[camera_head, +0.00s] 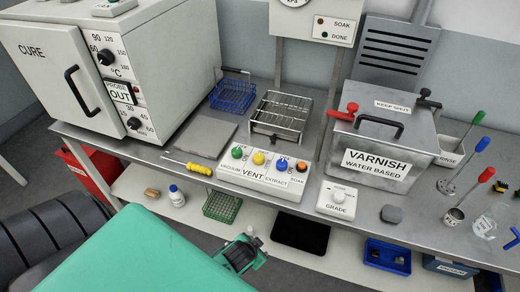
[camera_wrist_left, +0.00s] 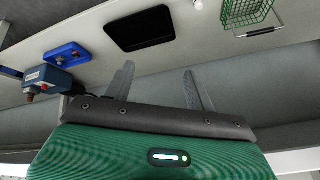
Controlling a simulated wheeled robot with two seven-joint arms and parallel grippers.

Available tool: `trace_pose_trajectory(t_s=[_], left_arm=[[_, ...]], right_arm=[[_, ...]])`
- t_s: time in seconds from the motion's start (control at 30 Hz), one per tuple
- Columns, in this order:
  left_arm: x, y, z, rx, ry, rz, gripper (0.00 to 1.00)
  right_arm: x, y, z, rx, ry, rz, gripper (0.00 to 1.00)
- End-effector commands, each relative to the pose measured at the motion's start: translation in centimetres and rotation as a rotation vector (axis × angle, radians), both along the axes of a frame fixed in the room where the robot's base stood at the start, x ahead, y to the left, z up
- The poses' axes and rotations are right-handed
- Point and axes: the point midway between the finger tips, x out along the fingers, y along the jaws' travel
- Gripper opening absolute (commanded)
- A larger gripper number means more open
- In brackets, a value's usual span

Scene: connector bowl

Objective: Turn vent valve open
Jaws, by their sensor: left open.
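The white control box (camera_head: 268,182) on the metal bench carries a row of coloured knobs above printed labels. The yellow knob (camera_head: 258,158) stands above the VENT label, between the green knob (camera_head: 237,152) and the blue knob (camera_head: 282,164). The angle of its pointer is too small to read. My left gripper (camera_head: 243,254) is below and in front of the bench edge, apart from the box. In the left wrist view its two fingers (camera_wrist_left: 158,85) are spread with nothing between them, facing the lower shelf. My right gripper is not in view.
The CURE oven (camera_head: 100,60) stands at the left and the varnish tank (camera_head: 385,140) at the right. A yellow-handled screwdriver (camera_head: 199,169) lies left of the box. The GRADE dial (camera_head: 338,197) sits right of it. A black tray (camera_head: 301,233) lies on the lower shelf.

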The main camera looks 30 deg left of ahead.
Motion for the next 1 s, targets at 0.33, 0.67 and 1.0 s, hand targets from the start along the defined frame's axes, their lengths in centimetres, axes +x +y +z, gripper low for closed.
trace_pose_trajectory(t_s=[0.33,0.67,1.0], left_arm=[[3.3,0.4,16.8,0.035,-0.225,0.024,0.55],[11.9,-0.3,31.6,0.156,-0.786,-0.106,0.55],[16.8,-7.5,43.2,0.302,-1.362,-0.590,0.55]], right_arm=[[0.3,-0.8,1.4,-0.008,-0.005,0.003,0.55],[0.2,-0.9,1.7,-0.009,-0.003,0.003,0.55],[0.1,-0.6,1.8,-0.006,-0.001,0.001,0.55]])
